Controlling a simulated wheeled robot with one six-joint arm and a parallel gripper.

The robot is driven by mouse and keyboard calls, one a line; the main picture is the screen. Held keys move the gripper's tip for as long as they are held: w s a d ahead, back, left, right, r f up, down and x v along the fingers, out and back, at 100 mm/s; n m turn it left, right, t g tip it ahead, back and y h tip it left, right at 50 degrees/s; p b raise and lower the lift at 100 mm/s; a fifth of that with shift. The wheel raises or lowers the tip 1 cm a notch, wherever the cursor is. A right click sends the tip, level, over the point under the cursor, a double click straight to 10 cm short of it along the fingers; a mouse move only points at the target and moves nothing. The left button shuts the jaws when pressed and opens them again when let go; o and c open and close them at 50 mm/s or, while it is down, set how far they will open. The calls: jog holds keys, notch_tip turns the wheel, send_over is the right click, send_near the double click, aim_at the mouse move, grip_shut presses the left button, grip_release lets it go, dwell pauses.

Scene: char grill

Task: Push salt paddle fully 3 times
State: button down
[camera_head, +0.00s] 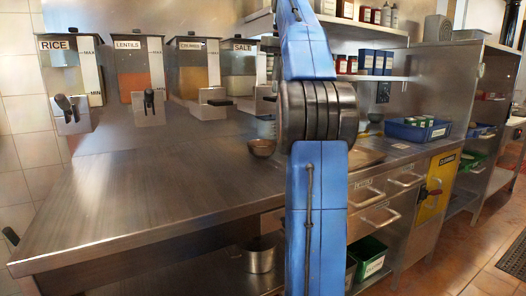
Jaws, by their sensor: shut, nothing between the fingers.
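The salt dispenser (240,64), with a white SALT label, hangs on the back wall at the right end of a row of several dispensers. Its steel outlet (258,104) is at its lower right, partly hidden behind my blue arm. I cannot make out its paddle clearly.
Dispensers for rice (60,72), lentils (137,66) and crumbs (193,72) hang to the left. The steel counter (130,190) is clear on the left. A blue tray (416,131) stands at right. A pot (260,259) sits on the lower shelf.

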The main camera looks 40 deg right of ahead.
jog(key=shift+f, duration=1.75)
jog(key=shift+r, duration=2.1)
